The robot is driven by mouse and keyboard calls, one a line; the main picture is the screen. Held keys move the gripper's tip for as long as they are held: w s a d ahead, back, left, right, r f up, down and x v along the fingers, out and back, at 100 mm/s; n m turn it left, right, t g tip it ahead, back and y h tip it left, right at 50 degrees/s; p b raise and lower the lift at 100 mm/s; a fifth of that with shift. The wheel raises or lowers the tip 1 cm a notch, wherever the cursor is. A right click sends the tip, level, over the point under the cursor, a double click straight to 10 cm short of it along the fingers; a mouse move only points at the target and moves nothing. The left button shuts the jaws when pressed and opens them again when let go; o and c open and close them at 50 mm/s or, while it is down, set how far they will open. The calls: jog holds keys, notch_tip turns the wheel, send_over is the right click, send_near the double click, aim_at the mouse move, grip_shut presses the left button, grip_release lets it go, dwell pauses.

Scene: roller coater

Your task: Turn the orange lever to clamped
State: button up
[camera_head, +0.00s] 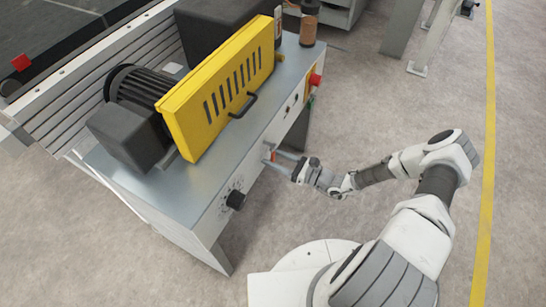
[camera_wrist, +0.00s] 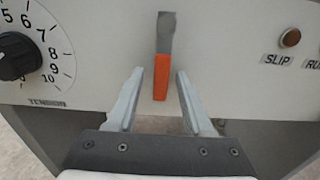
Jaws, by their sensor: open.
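The orange lever (camera_wrist: 161,78) is on the light front panel in the wrist view. It has a grey upper part and an orange grip, and it hangs straight down. My gripper (camera_wrist: 158,75) is open, with one finger on each side of the orange grip and a gap visible on both sides. I see no clamped marking near the lever.
A black tension dial (camera_wrist: 16,56) is left of the lever, and a brown SLIP lamp (camera_wrist: 290,38) is to its right. The yellow guard (camera_head: 220,88) and motor stand on top. A red button (camera_head: 316,80) is farther along the panel. The floor beside the machine is clear.

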jog(key=p+v, duration=0.1)
jog(key=v, duration=1.6)
